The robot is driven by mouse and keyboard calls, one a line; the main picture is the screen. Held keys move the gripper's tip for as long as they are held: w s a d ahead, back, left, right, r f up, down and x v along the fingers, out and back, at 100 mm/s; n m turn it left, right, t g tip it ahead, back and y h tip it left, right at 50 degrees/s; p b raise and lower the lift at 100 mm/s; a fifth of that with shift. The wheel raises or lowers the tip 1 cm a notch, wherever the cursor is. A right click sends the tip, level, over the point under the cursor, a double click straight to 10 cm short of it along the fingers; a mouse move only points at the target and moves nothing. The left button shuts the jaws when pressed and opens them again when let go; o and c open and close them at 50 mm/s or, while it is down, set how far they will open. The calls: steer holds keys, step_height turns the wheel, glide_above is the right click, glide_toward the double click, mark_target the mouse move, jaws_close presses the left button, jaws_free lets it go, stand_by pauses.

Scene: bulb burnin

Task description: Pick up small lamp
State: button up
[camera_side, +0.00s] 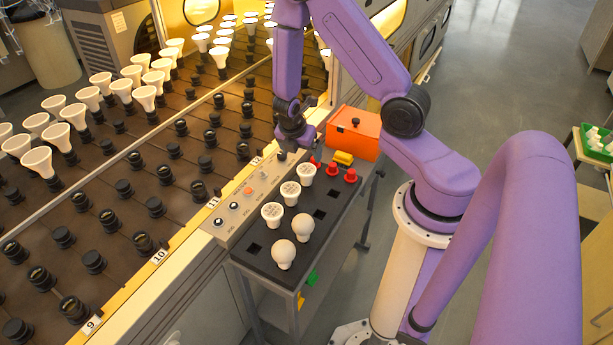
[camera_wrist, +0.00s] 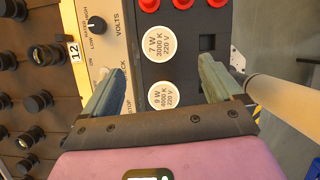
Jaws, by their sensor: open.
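Several white lamps stand in a black tray (camera_side: 318,232) in the side view. Three have flat printed tops, at the back (camera_side: 306,170), middle (camera_side: 290,193) and front (camera_side: 272,214); two round-topped lamps (camera_side: 303,227) (camera_side: 283,254) stand nearer. Which one counts as the small lamp is not clear. In the wrist view, a lamp marked 7 W 3000 K (camera_wrist: 169,43) lies just beyond my fingertips and one marked 9 W 4000 K (camera_wrist: 164,105) lies between my fingers. My gripper (camera_wrist: 162,66) is open and empty above the tray's back end; its side-view fingertips (camera_side: 290,148) are partly hidden.
A control panel (camera_side: 240,205) with knobs borders the tray's left. Red plugs (camera_side: 333,169) and an orange box (camera_side: 353,134) are at the back. Empty square holes show in the tray. A rack of sockets (camera_side: 130,210), many holding white lamps, fills the left.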

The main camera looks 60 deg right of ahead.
mark_target(306, 169)
steer(key=x, duration=0.8)
steer(key=shift+f, duration=0.15)
steer(key=shift+a+x, duration=0.2)
steer(key=shift+x, duration=2.4)
steer(key=shift+w+f, duration=0.1)
steer(key=c, duration=1.1)
